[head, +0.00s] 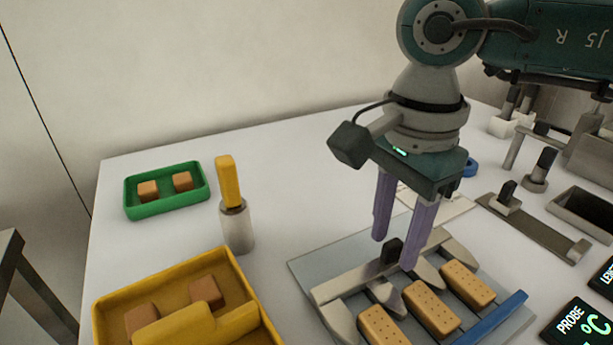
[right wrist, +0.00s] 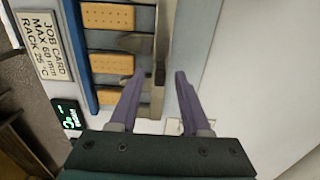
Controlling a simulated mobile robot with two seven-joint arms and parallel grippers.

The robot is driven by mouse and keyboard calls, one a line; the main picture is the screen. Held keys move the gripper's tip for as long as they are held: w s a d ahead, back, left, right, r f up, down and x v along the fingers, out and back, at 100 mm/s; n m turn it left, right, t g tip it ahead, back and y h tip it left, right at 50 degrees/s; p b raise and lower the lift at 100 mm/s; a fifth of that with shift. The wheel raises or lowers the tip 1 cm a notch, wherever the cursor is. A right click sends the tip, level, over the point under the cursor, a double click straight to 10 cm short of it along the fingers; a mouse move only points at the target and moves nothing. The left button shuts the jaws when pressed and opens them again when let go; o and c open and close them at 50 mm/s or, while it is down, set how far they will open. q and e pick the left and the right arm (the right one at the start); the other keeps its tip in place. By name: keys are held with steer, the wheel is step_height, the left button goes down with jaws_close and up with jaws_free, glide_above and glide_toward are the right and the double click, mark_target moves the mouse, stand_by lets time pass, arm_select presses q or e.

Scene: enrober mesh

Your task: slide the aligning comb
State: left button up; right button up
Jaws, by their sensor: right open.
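The aligning comb (head: 350,284) is a grey metal bar with pointed teeth and a black upright knob (head: 391,250). It lies on a grey plate (head: 312,272), its teeth toward three tan biscuits (head: 432,308), with some teeth reaching between them. My right gripper (head: 394,254) points down with its purple fingers open, one on each side of the knob in the head view. I cannot tell whether they touch it. In the right wrist view the comb bar (right wrist: 162,40) runs between the open fingers (right wrist: 160,74). My left gripper is not in view.
A blue stop bar (head: 490,322) edges the plate beyond the biscuits. A yellow tray (head: 110,300), a green tray (head: 165,206) and a yellow-handled tool (head: 229,182) stand left. A metal slide with a black knob (head: 507,190) and displays (head: 575,325) are right.

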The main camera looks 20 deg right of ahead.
steer(key=shift+f, duration=0.25)
steer(key=shift+c, duration=0.2)
jaws_close()
steer(key=shift+s, duration=0.1)
stand_by(1.0)
